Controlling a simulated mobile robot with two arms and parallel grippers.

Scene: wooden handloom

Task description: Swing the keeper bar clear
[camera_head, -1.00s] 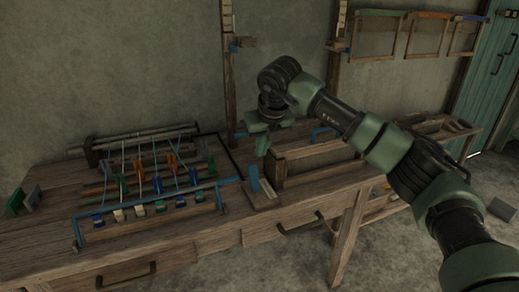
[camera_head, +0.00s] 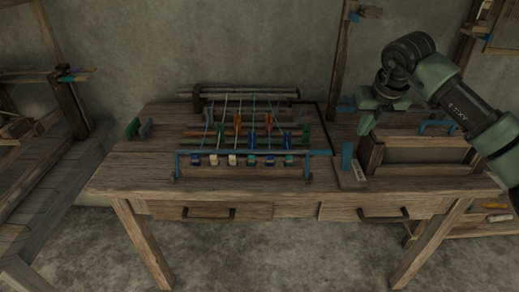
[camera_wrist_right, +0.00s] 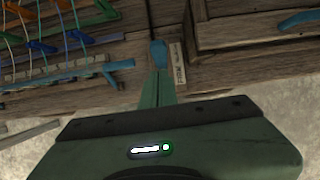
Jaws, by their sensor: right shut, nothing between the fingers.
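A long blue bar (camera_head: 250,153) lies across the front of the small loom on the bench, in front of its cords and coloured tabs. I take it for the keeper bar, but cannot be sure. Its right end also shows at the left of the wrist view (camera_wrist_right: 120,65). My right gripper (camera_head: 366,130) is shut and empty, pointing down above the bench, right of the bar and apart from it. Its closed green fingers (camera_wrist_right: 158,90) show in the wrist view, close in the picture to a blue upright tab (camera_head: 347,155). My left gripper is out of view.
A labelled wooden block (camera_head: 354,178) sits by the blue tab. An open wooden box (camera_head: 420,170) stands to its right. The bench front (camera_head: 240,182) is clear.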

